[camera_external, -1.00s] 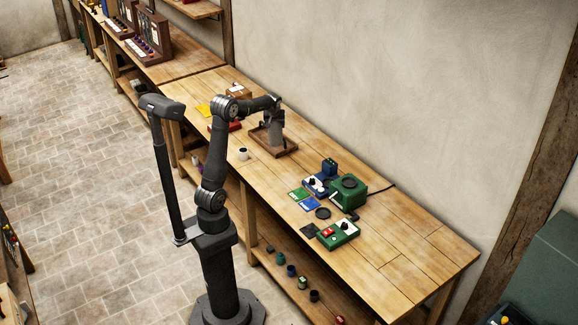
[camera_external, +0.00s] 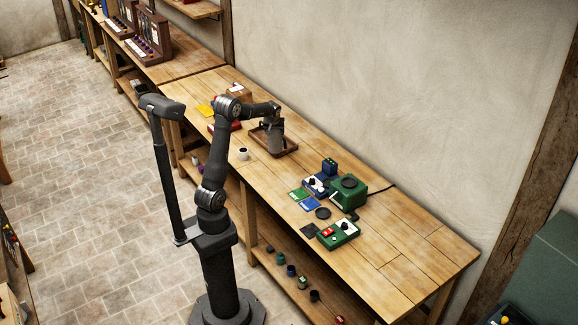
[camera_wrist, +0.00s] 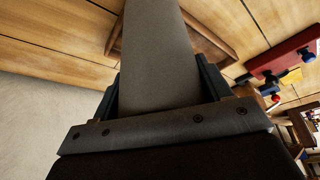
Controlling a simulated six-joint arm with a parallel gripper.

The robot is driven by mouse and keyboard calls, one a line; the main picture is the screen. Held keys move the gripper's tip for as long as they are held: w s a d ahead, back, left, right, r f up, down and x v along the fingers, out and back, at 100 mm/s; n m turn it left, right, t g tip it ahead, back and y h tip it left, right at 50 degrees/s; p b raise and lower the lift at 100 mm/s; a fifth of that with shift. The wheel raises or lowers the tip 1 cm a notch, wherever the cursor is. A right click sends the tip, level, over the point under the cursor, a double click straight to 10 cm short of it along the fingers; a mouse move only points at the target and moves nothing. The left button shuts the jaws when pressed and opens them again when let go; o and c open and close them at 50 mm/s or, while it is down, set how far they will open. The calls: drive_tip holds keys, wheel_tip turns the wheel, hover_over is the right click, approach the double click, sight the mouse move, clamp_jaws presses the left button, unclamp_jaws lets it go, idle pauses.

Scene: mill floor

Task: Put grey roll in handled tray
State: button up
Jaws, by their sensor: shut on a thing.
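The grey roll (camera_wrist: 160,62) fills the middle of the wrist view, between the two dark fingers of my gripper (camera_wrist: 160,88). My gripper is shut on it. In the external view my gripper (camera_external: 273,135) is over the brown wooden handled tray (camera_external: 290,148) on the bench, and the grey roll is hard to tell from the gripper there. The tray's rim also shows behind the roll in the wrist view (camera_wrist: 215,42). The roll's far end is out of the wrist picture, so I cannot tell whether it touches the tray floor.
A white cup (camera_external: 243,153) stands left of the tray. A red object (camera_external: 234,126) and a brown box (camera_external: 239,89) are behind. A green device (camera_external: 348,191) and several small items lie to the right. The bench's right end (camera_external: 420,262) is clear.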

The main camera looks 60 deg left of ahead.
drive_tip(key=shift+f, duration=0.15)
drive_tip(key=o, duration=1.2)
drive_tip(key=shift+o, duration=0.2)
drive_tip(key=v, duration=1.3)
drive_tip(key=shift+a, duration=0.2)
drive_tip(key=shift+w, duration=0.1)
drive_tip(key=x, duration=1.2)
drive_tip(key=shift+f, duration=0.35)
drive_tip(key=shift+r, duration=0.35)
